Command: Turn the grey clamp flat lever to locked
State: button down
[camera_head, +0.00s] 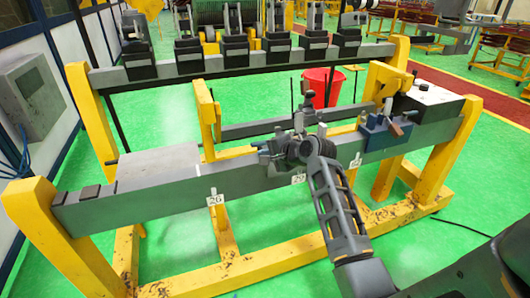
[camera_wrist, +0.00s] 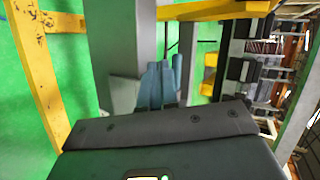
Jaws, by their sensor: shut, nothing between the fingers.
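The grey clamp (camera_head: 268,158) sits on the long grey beam near the "29" label in the head view, partly hidden by my wrist. Its flat lever cannot be told apart from the parts around it, so its angle is unclear. My gripper (camera_wrist: 163,68) shows in the wrist view as blue-grey fingers close together, shut and empty, in front of the dark housing. It is close to the beam, but I cannot tell whether it touches the clamp. A light grey part (camera_wrist: 124,95) lies just left of the fingers, and it may belong to the clamp.
The grey beam (camera_head: 180,205) rests on a yellow frame (camera_head: 60,235). A light grey plate (camera_head: 160,165) lies at left. A red bucket (camera_head: 322,88) and a second rack stand behind.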

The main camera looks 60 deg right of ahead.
jog(key=s+a+r, duration=0.4)
jog(key=s+a, duration=0.1)
jog(key=shift+s+r+b, duration=0.15)
jog(key=shift+s+b, duration=0.1)
jog(key=shift+b, duration=0.1)
jog(key=shift+a, duration=0.1)
jog(key=s+a+f+n+t, duration=0.1)
jog(key=s+a+f+n, duration=0.35)
jog(key=a, duration=0.55)
jog(key=s+a+f+n, duration=0.3)
jog(key=s+a+n, duration=0.25)
jog(key=a, duration=0.35)
jog(key=s+a+r+n+t+y, duration=0.1)
jog(key=s+a+r+n+y, duration=0.1)
jog(key=s+a+r+n, duration=0.2)
jog(key=s+a+r+n+t+y, duration=0.1)
jog(key=s+a+r+n+y, duration=0.1)
jog(key=s+a+r+n, duration=0.3)
jog(key=s+a+n, duration=0.3)
jog(key=s+a, duration=0.2)
jog(key=s, duration=0.2)
jog(key=shift+t, duration=0.3)
jog(key=shift+r, duration=0.1)
